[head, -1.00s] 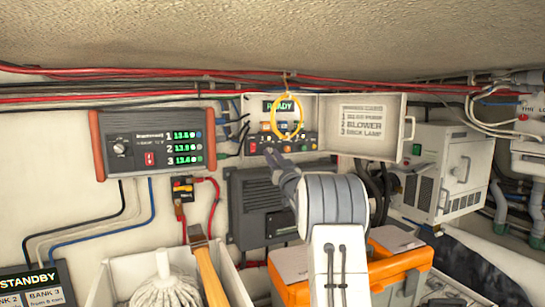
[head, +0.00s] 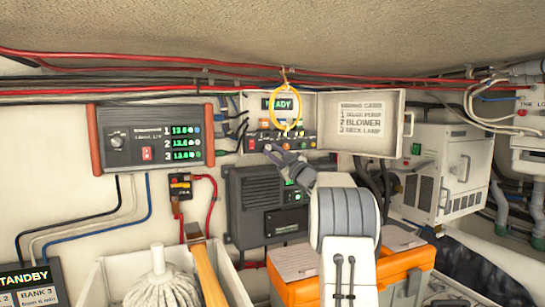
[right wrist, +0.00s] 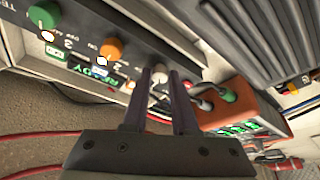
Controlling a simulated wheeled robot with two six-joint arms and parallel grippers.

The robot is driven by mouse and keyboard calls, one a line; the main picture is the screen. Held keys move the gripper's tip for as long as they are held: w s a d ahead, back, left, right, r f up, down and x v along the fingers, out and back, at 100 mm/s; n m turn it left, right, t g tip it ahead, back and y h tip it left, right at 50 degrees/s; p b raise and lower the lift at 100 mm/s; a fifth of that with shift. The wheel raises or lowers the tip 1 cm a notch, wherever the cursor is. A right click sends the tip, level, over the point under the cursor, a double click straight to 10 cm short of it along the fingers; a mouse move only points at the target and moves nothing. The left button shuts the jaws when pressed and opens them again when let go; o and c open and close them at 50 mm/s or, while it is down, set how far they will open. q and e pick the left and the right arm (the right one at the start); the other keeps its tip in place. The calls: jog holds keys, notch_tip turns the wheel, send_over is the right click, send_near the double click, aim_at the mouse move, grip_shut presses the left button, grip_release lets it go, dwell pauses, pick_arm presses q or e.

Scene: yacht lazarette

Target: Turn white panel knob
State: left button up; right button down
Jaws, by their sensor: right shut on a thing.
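The white panel knob (right wrist: 159,73) shows in the right wrist view at one end of a knob row, with an orange knob (right wrist: 111,48) and a green knob (right wrist: 45,15) beyond it. My right gripper (right wrist: 161,77) has its two dark fingers on either side of the white knob, shut on it. In the head view my right gripper (head: 270,149) reaches to the lower left part of the open panel box (head: 311,102); its tips hide the knob there. My left gripper is not in view.
A yellow loop (head: 274,112) hangs in front of the panel's READY display (head: 281,104). The box's open door (head: 365,120) stands to the right. A grey unit with an orange-brown frame (head: 97,140) is left, and an orange toolbox (head: 300,293) below.

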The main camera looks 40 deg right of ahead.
jog(key=shift+d+n+g+y, duration=0.1)
jog(key=shift+n+g+y, duration=0.2)
jog(key=shift+n+y, duration=0.9)
jog(key=shift+n+h, duration=0.5)
jog(key=shift+n, duration=0.1)
jog(key=c, duration=0.7)
grip_release()
jog(key=shift+r, duration=0.1)
jog(key=shift+s, duration=0.1)
